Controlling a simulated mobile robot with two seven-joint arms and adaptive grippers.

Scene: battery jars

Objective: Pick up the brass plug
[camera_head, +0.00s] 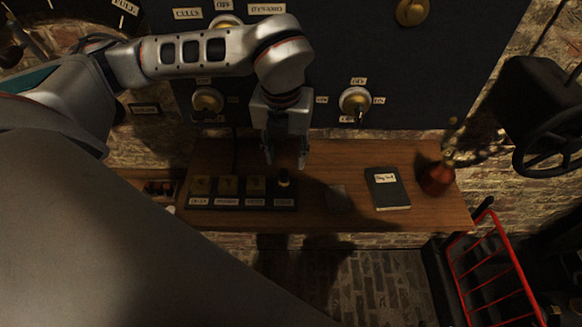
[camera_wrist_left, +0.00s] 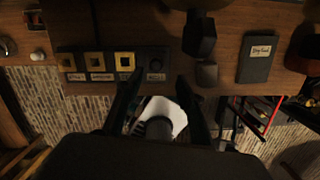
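A black socket board (camera_head: 240,203) lies on the wooden shelf, with three square brass plates and label cards.
A dark notebook (camera_head: 387,188) and a red flask-like object (camera_head: 437,179) sit on the shelf (camera_head: 330,160) to the right. A small dark block (camera_head: 338,199) lies beside the board. Behind is a dark panel with brass knobs (camera_head: 355,102). A red metal rack (camera_head: 492,270) stands lower right.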

